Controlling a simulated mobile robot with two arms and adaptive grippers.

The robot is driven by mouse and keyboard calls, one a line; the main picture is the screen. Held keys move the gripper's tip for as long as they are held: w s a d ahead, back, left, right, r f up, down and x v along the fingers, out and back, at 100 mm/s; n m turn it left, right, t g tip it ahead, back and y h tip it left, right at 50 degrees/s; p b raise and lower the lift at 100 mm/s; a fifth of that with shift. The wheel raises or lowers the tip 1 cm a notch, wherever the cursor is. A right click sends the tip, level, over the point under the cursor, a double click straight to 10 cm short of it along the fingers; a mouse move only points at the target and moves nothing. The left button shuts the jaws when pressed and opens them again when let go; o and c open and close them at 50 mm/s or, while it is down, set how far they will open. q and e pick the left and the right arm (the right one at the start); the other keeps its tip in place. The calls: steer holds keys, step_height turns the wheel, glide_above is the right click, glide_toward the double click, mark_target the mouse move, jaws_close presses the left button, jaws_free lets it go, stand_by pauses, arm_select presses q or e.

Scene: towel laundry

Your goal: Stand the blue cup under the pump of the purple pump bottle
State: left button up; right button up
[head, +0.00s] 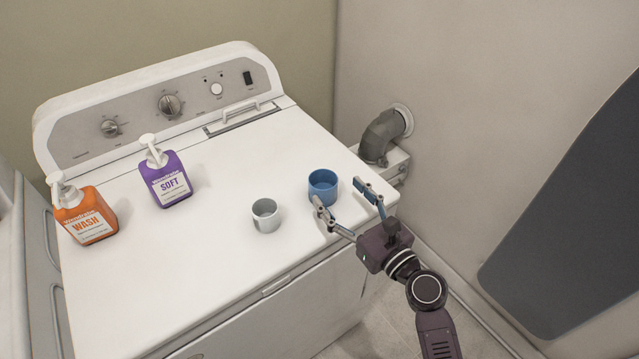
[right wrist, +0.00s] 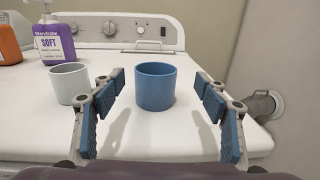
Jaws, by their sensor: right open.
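The blue cup (head: 323,187) stands upright on the washer top near its right edge. My right gripper (head: 342,192) is open, just in front of the cup. In the right wrist view the blue cup (right wrist: 155,88) shows between and beyond the spread fingers (right wrist: 158,95), with gaps on both sides. The purple pump bottle (head: 167,178), labelled SOFT, stands upright on the left part of the washer top, its white pump (head: 151,145) on top. It also shows in the right wrist view (right wrist: 55,42) at the upper left. My left gripper is not in view.
A white-grey cup (head: 265,215) stands left of the blue cup, close to my left finger in the wrist view. An orange WASH pump bottle (head: 86,217) stands at the far left. The control panel (head: 160,105) rises at the back. The washer top (head: 200,270) is clear at the front.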

mark_target(323, 179)
steer(key=shift+w+a+r, duration=0.2)
steer(key=shift+w+a, duration=0.1)
steer(key=shift+w, duration=0.1)
steer(key=shift+x, duration=0.85)
steer(key=x, duration=0.3)
steer(key=shift+a+f+p, duration=0.2)
steer(key=shift+a+p, duration=0.1)
steer(key=shift+p, duration=0.1)
steer(key=shift+w, duration=0.15)
steer(key=c, duration=1.3)
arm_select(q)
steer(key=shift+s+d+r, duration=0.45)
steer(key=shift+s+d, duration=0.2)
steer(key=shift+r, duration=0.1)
arm_select(e)
steer(key=shift+r, duration=0.15)
